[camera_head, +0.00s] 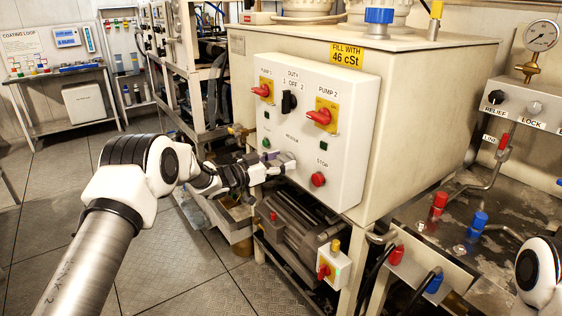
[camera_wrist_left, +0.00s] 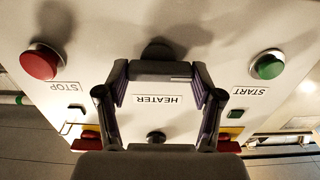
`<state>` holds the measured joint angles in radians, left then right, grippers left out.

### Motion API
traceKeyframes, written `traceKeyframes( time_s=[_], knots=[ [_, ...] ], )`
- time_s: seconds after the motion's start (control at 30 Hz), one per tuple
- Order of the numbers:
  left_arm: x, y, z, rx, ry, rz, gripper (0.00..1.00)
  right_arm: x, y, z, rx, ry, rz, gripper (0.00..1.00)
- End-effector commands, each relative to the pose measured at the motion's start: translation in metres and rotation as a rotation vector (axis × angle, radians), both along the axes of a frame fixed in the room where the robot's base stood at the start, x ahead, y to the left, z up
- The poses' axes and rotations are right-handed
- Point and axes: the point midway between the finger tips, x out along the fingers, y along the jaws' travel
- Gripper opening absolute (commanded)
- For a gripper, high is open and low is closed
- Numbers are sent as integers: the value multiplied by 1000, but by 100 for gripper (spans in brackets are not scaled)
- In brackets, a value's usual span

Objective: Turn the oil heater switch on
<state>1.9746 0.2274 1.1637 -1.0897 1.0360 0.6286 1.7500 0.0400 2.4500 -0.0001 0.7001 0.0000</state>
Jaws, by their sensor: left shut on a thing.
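The white control panel (camera_head: 340,95) stands ahead on a cream tank. My left gripper (camera_head: 272,168) reaches to the panel's lower middle, between the green start button (camera_head: 266,143) and the red stop button (camera_head: 318,179). In the left wrist view, which is upside down, the HEATER label (camera_wrist_left: 158,100) shows between the fingers. In the head view the gripper hides the switch. Its exact turn position cannot be told. My right gripper is out of view.
Above the gripper are a black duty selector (camera_head: 289,102) and red pump switches (camera_head: 319,117) on yellow plates. Open floor (camera_head: 180,265) lies to the left.

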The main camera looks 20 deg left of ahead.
Motion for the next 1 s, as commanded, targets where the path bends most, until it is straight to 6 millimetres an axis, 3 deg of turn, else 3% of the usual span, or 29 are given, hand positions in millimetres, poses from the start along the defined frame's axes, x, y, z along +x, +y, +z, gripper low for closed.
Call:
traceKeyframes(
  time_s=[0.37, 1.0],
  knots=[
    [0, 0, 0, 111, -90, 0, 32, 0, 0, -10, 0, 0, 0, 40],
    [-1, -2, -2, 568, -447, 2, 32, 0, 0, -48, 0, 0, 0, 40]
  ],
)
